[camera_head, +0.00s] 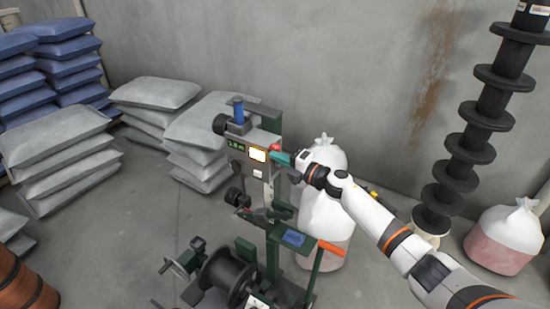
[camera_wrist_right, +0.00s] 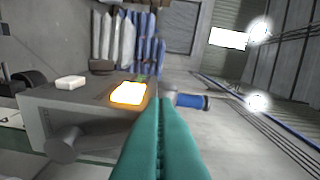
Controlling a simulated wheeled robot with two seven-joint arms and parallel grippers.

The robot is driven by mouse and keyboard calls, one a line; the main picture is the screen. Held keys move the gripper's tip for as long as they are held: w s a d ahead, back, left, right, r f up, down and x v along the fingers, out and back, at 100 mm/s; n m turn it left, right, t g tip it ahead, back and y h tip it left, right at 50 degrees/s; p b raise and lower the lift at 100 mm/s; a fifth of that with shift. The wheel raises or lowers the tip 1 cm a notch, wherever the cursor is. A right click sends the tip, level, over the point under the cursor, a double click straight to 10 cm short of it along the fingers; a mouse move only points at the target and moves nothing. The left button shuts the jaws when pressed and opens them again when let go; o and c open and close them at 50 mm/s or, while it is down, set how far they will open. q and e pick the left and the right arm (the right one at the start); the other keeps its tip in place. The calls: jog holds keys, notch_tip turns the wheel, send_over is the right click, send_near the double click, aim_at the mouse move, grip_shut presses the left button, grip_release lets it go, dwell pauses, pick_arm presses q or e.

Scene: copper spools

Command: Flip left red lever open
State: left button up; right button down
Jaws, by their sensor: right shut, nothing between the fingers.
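A small red part (camera_head: 275,147) shows at the right top edge of the grey control box (camera_head: 240,148) on the green machine; I cannot tell if it is a lever or a knob. A red-orange handle (camera_head: 331,247) sticks out lower on the machine's right side. My right gripper (camera_head: 278,157) has teal fingers, shut and empty, beside the box and just below the small red part. I cannot tell if they touch. In the right wrist view the shut fingers (camera_wrist_right: 160,103) point past the box's lit screen (camera_wrist_right: 128,93); no red lever shows there. My left gripper is not in view.
A blue-handled part (camera_head: 238,110) stands on top of the box. A black spool (camera_head: 227,277) sits low on the machine. White bags (camera_head: 326,215) stand close behind my right arm. Grey sacks (camera_head: 65,150) are stacked left. Open floor (camera_head: 140,220) lies left of the machine.

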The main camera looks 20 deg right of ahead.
aim_at(277, 145)
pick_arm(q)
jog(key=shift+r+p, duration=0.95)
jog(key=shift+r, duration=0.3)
pick_arm(e)
jog(key=shift+w+d+r+m, duration=0.45)
jog(key=shift+d+m, duration=0.2)
jog(key=shift+m, duration=0.3)
jog(key=shift+w+d+r+m, duration=0.3)
jog(key=shift+w+d+m, duration=0.3)
jog(key=shift+m, duration=0.35)
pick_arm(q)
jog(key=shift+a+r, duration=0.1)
pick_arm(e)
jog(key=shift+s, duration=0.1)
